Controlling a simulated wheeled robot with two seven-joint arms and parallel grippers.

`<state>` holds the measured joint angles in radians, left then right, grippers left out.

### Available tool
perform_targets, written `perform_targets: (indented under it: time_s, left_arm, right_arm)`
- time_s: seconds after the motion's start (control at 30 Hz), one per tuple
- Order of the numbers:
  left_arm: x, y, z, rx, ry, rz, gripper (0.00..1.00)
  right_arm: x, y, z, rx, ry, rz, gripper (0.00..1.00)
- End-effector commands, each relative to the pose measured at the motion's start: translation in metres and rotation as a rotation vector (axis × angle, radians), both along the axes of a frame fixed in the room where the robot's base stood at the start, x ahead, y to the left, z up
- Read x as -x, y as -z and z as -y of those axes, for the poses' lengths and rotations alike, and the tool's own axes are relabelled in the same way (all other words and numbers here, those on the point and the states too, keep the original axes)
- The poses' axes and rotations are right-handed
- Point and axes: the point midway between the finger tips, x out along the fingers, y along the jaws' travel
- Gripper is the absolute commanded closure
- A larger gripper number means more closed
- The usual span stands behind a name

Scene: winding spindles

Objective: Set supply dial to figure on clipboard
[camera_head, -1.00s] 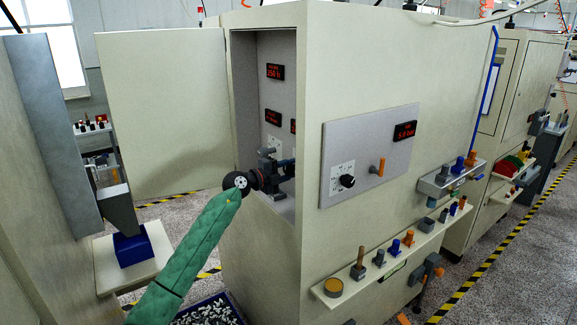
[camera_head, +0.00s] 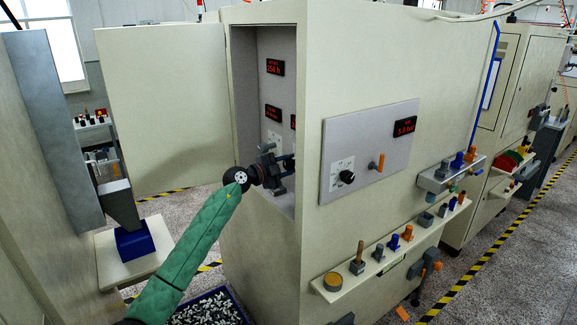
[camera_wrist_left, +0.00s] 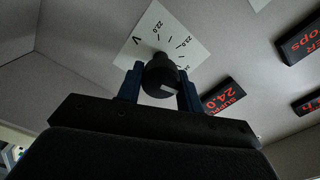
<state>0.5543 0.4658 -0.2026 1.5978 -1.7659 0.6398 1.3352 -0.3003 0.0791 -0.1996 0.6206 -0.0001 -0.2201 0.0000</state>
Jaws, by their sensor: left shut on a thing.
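My left gripper (camera_head: 285,163) reaches into the open cabinet in the head view. In the left wrist view its two blue fingers (camera_wrist_left: 160,92) are shut on a black dial knob (camera_wrist_left: 160,73). The knob stands on a white scale plate (camera_wrist_left: 158,35) with marks including 22.0 and 23.0. A red display (camera_wrist_left: 224,95) beside it appears upside down and seems to read supply 24.0. The gripper hides the knob's lower part and part of the scale. My right gripper is not in view.
The cabinet door (camera_head: 160,110) stands open at the left. The outer panel (camera_head: 362,150) carries another black knob (camera_head: 347,177), an orange lever and a red display (camera_head: 405,130). Shelves with small tools stick out at the lower right. A bin of small parts (camera_head: 208,310) is below.

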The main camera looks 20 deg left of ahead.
Motion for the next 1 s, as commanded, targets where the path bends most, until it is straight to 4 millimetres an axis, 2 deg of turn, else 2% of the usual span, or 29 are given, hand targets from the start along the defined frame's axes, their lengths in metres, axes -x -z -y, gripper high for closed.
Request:
perform_targets:
  time_s: [0.2, 0.23, 0.33, 0.67, 0.77, 1.0]
  left_arm:
    - [0.0, 0.001, -0.001, -0.001, -0.001, -0.001, 0.86]
    - [0.0, 0.001, -0.001, -0.001, -0.001, -0.001, 0.62]
    - [0.0, 0.001, -0.001, -0.002, -0.001, -0.001, 0.43]
    - [0.002, 0.002, -0.002, -0.002, 0.0, 0.0, 0.43]
    - [0.008, 0.004, -0.008, -0.003, -0.002, 0.001, 0.43]
    - [0.037, 0.006, -0.031, -0.004, -0.002, 0.002, 0.43]
  right_arm:
    - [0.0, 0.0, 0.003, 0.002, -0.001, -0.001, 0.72]
    - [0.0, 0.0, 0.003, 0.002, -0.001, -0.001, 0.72]
    - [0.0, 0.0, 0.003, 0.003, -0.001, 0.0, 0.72]
    - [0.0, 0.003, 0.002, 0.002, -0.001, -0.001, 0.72]
    - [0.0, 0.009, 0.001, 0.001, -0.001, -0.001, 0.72]
    - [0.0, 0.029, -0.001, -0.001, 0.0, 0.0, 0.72]
